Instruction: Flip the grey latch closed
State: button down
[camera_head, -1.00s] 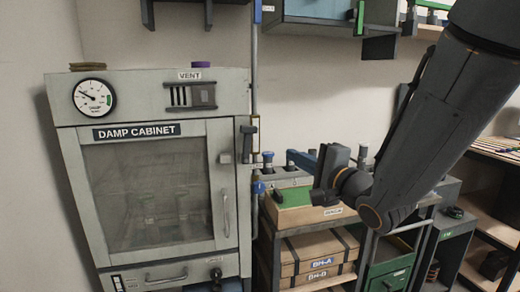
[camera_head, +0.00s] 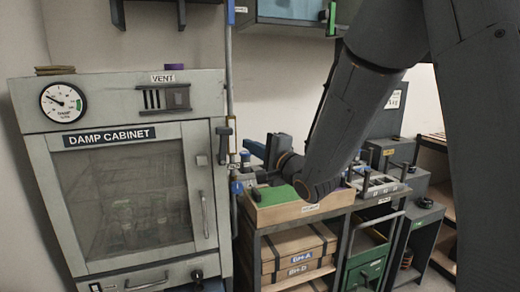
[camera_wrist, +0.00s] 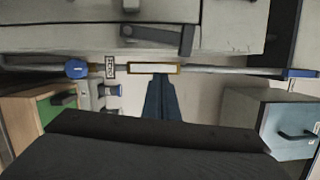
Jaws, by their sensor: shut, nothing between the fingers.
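The grey latch (camera_head: 224,143) is a dark grey lever on the right front edge of the damp cabinet (camera_head: 205,95), hanging downward along the frame beside the door. A small light grey block (camera_head: 202,160) sits on the door to its left. In the wrist view the latch (camera_wrist: 160,37) lies sideways across the cabinet's edge at the top. My gripper (camera_head: 247,143) is just right of the latch, pointing left at it, with a small gap in the picture. Its blue fingers (camera_wrist: 160,78) are together and empty in the wrist view. Contact with the latch is not seen.
A vertical pipe (camera_head: 229,70) with blue fittings runs between the cabinet and my gripper in the picture. A wooden tray (camera_head: 300,211) with a green top stands on the shelf cart below my arm. A wall cabinet (camera_head: 285,10) hangs above.

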aim_at(223, 147)
jog(key=shift+s+a+r+p, duration=0.1)
jog(key=shift+s+a+p, duration=0.1)
jog(key=shift+a, duration=0.45)
jog(key=shift+s+a+r+p, duration=0.1)
jog(key=shift+a+p, duration=0.1)
jog(key=shift+a, duration=0.5)
jog(key=shift+s+a+r+p, duration=0.1)
jog(key=shift+a+p, duration=0.1)
jog(key=shift+a, duration=0.45)
jog(key=shift+a, duration=0.1)
